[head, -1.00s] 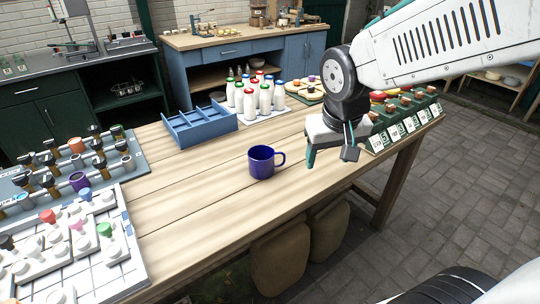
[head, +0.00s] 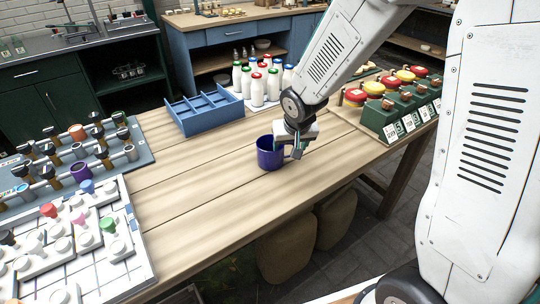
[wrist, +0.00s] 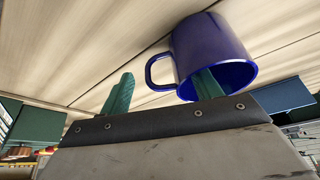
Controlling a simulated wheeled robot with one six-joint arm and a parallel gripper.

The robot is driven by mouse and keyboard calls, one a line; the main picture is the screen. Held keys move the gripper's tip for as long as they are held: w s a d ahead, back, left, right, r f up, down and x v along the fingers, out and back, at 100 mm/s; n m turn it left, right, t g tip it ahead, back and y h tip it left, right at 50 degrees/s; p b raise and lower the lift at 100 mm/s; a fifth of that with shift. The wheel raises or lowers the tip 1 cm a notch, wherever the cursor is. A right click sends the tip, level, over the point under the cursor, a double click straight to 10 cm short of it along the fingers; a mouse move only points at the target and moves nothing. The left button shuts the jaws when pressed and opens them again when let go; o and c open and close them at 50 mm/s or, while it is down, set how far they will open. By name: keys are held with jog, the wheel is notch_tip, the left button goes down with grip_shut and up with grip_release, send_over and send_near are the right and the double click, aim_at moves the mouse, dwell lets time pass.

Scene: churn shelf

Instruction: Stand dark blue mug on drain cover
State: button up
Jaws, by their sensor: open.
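The dark blue mug (head: 268,155) stands upright on the wooden table, its handle toward my gripper. My gripper (head: 296,150) is open at the mug's right side and partly covers its handle. In the wrist view the mug (wrist: 215,45) shows its open mouth and handle. One green finger overlaps the mug's mouth and seems to reach inside the rim; the other is beyond the handle, so the handle lies between them. Whether either finger touches the mug cannot be told. I cannot make out a drain cover in either view.
Behind the mug are a blue divided tray (head: 204,110) and several white bottles (head: 257,90). Green blocks with labels (head: 398,118) line the table's right end. A white board with pegs (head: 120,268) lies at the left. The table's front middle is clear.

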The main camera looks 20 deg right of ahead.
jog(key=shift+x, duration=1.1)
jog(key=shift+a, duration=0.1)
jog(key=c, duration=1.2)
jog(key=shift+r, duration=0.1)
jog(key=shift+c, duration=0.2)
